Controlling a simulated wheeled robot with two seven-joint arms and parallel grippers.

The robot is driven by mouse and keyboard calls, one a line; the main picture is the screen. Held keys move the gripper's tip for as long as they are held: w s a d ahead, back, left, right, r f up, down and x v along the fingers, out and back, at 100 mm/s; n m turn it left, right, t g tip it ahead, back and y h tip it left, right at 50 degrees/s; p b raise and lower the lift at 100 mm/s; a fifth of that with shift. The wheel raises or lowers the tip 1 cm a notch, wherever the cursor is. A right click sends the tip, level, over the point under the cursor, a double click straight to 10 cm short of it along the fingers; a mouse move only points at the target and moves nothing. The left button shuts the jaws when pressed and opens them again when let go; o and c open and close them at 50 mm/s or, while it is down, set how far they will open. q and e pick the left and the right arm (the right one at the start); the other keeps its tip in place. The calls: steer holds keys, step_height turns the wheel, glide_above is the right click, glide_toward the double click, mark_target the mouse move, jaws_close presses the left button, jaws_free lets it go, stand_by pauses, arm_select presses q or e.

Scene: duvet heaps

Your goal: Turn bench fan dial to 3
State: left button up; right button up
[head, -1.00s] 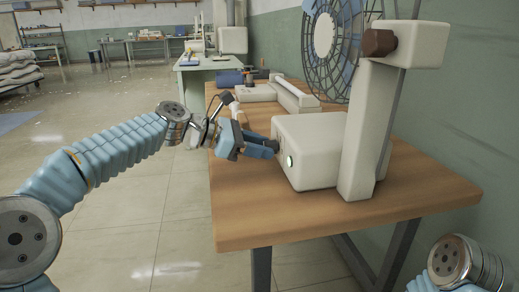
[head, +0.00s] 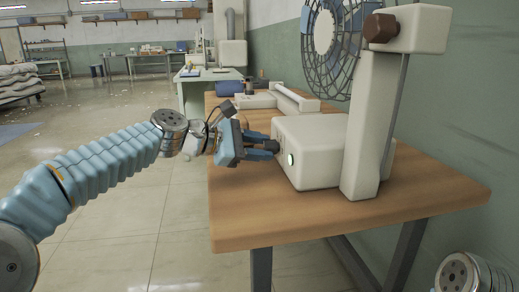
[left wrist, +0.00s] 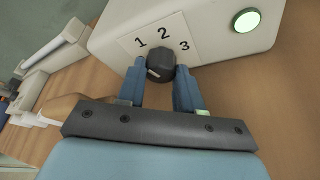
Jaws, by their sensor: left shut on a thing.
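The bench fan (head: 325,140) stands on the wooden bench, with a cream base, an upright post and a round wire cage. Its dark dial (left wrist: 160,66) is on the base's front face, below a plate (left wrist: 158,40) marked 1, 2 and 3. A light mark shows on the dial's lower left side in the left wrist view; I cannot tell which number it indicates. My left gripper (head: 273,149) is at the dial, its blue fingers (left wrist: 160,83) on either side, shut on it. My right gripper is out of view.
A lit green round button (left wrist: 246,20) sits on the base beside the dial plate. The wooden bench (head: 330,225) has free room in front of the fan. Cream parts (head: 295,101) and a blue roll (head: 225,83) lie farther back. A wall is close on the right.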

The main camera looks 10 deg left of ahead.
arm_select(q)
steer(key=o, duration=1)
steer(key=shift+o, duration=0.2)
steer(key=v, duration=1.4)
steer(key=shift+f, duration=0.15)
